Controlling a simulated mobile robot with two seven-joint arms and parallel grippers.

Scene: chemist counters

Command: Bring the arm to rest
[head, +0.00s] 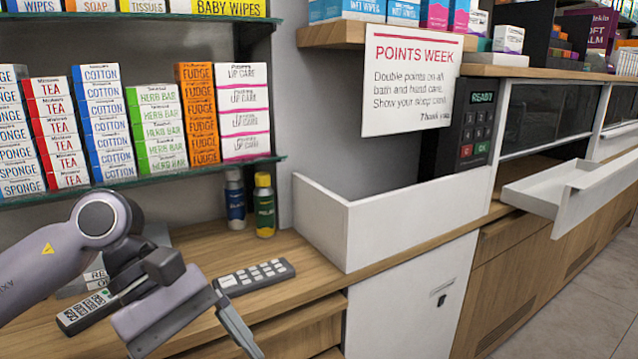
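My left arm comes in from the left edge over the wooden counter (205,245). My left gripper (205,318) hangs low over the counter's front part. One thin finger shows on its right side; the other finger cannot be made out, so its opening is unclear. Nothing is visibly held in it. A dark handheld device (88,312) with a small screen lies left of the gripper, partly covered by my arm. A grey keypad (256,277) lies to the right, just behind the gripper, with a gap I cannot judge. My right gripper is out of view.
Two bottles, one blue (235,199) and one dark green (264,205), stand at the back under the box-filled shelf (150,173). A white walled bin (400,225) stands to the right. A white drawer (570,192) juts out at the far right, above open floor (575,300).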

